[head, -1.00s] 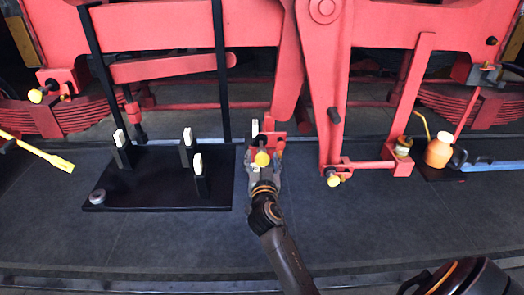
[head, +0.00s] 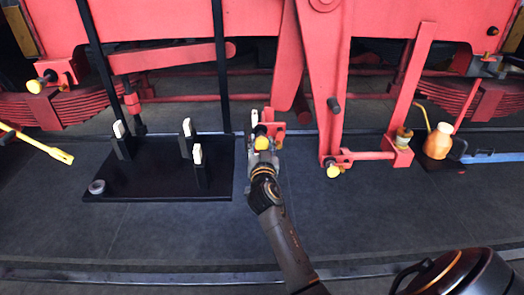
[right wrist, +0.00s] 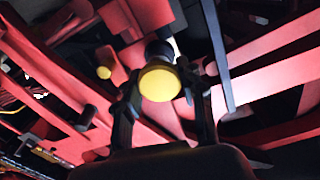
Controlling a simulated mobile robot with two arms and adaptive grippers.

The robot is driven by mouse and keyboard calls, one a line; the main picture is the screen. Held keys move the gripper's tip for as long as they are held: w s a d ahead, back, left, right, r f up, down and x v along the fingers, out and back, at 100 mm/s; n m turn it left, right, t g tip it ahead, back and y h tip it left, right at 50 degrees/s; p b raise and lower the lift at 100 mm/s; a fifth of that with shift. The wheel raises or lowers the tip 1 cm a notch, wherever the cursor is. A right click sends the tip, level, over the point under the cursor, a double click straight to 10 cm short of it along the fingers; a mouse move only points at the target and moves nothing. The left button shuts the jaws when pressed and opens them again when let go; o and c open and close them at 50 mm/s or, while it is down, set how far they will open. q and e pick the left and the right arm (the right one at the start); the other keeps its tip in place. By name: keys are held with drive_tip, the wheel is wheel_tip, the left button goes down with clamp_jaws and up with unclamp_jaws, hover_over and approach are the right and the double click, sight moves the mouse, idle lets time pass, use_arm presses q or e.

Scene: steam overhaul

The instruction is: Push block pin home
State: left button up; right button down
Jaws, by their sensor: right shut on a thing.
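The block pin shows as a yellow round knob (head: 262,143) in the head view, close in front of a red bracket (head: 276,128) below the red linkage. In the right wrist view the yellow knob (right wrist: 160,82) sits between the two dark fingers, with a dark collar behind it. My right gripper (head: 264,152) is shut on the pin at its knob end; the same gripper (right wrist: 163,105) fills the lower middle of the wrist view. The pin's shaft inside the bracket is hidden, so its depth cannot be told. My left gripper is not in view.
A black plate (head: 150,190) with several white-tipped posts lies to the left. Another yellow-knobbed pin (head: 333,172) is to the right. The dark floor in front is clear.

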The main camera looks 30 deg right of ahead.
drive_tip(key=shift+x, duration=1.1)
drive_tip(key=shift+s+r, duration=0.1)
drive_tip(key=c, duration=1.2)
unclamp_jaws()
drive_tip(key=o, duration=0.4)
drive_tip(key=shift+o, duration=0.2)
drive_tip(key=shift+w, duration=0.2)
drive_tip(key=shift+v, duration=3.75)
drive_tip(key=shift+d, duration=0.1)
drive_tip(key=shift+s+f, duration=0.1)
drive_tip(key=shift+f, duration=0.1)
